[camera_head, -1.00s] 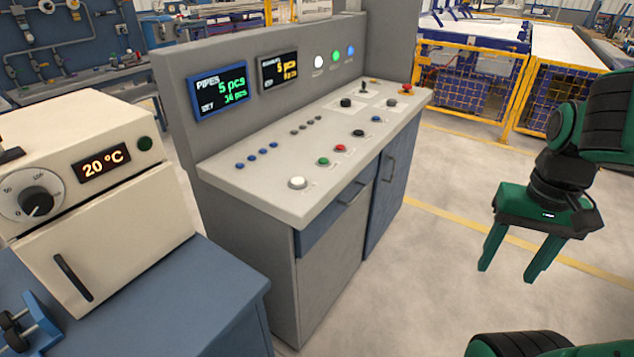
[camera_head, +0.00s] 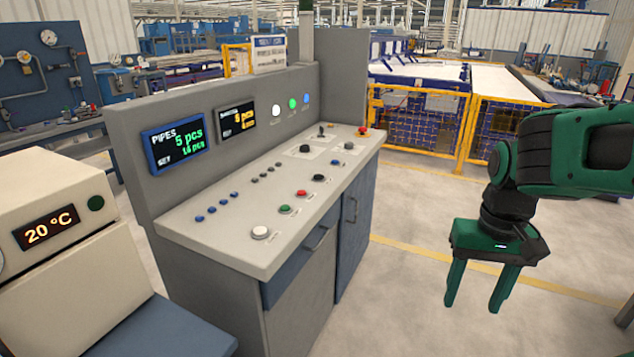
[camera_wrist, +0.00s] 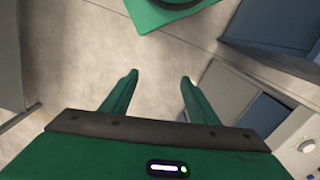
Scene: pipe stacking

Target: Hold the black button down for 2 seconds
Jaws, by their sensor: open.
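The black button (camera_head: 319,178) is a low round cap on the sloped top of the grey control console (camera_head: 190,239). It sits in the front row, past the white button (camera_head: 261,233), the green button (camera_head: 285,210) and the red button (camera_head: 301,194). A larger black knob (camera_head: 306,149) stands on a pale plate further back. My gripper (camera_head: 471,307) hangs to the right of the console, fingers down, apart from it. In the wrist view my gripper (camera_wrist: 159,78) is open, with only floor between the fingers. The black button is not visible there.
A cream oven (camera_head: 75,270) reading 20 °C stands left of the console. Two console displays (camera_head: 175,143) and (camera_head: 237,118) are lit. Yellow fencing (camera_head: 418,125) stands behind. The floor (camera_head: 400,290) between console and gripper is clear.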

